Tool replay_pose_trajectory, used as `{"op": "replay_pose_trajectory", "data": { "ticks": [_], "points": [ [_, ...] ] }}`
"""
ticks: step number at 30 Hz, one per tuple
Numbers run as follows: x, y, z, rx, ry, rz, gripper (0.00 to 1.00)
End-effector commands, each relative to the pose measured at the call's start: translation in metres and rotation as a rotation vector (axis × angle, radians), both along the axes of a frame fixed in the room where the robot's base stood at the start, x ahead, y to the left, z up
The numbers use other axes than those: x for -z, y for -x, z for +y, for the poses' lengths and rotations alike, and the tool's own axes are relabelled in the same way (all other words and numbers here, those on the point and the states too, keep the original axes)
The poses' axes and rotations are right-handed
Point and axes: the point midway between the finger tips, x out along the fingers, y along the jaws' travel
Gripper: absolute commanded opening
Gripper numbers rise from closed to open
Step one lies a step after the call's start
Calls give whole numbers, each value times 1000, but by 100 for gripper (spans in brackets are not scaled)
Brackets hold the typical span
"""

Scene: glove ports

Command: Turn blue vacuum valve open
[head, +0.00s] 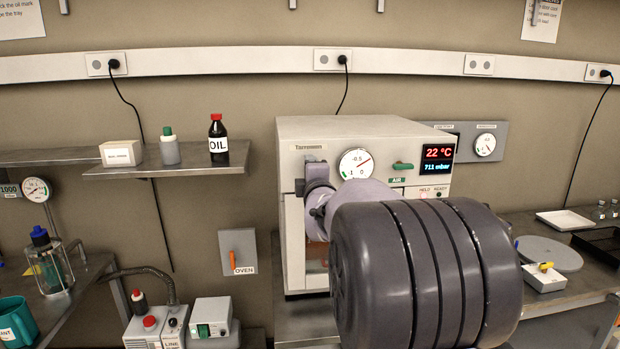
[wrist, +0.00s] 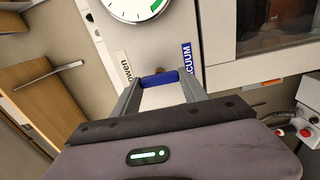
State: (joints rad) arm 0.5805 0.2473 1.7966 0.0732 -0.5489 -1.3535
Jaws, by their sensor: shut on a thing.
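The blue vacuum valve handle (wrist: 160,79) shows in the wrist view between the two grey fingers of my gripper (wrist: 161,82). My gripper is shut on it. The handle lies roughly crosswise to the lettering of the blue VACUUM label (wrist: 187,58) beside it. In the head view my dark arm covers the valve and the fingers. The valve sits on the front of the light grey vacuum oven (head: 310,130). The oven's round gauge (head: 356,163) shows above my arm, and part of it shows in the wrist view (wrist: 135,5).
A green AIR valve (head: 402,166) and a display (head: 438,159) reading 22 °C and 711 mbar are on the oven front, right of the gauge. An orange OVEN switch (head: 232,260) is on the wall at left. A small shelf (head: 170,168) holds bottles.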

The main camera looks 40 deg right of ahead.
Motion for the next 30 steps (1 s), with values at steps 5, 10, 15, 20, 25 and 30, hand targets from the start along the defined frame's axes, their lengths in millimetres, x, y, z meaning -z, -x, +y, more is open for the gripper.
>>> {"op": "replay_pose_trajectory", "data": {
  "ticks": [5, 10, 15, 20, 25, 30],
  "points": [
    [0, 0, 0, -1, 25, 13, 10],
    [-1, 0, 0, -1, 33, 18, 11],
    [-1, 0, 0, -1, 32, 17, 11],
    [-1, 0, 0, -1, 32, 17, 63],
    [0, 0, 0, 0, 30, 17, 73],
    [0, 0, 0, 0, 30, 17, 73]
  ]
}}
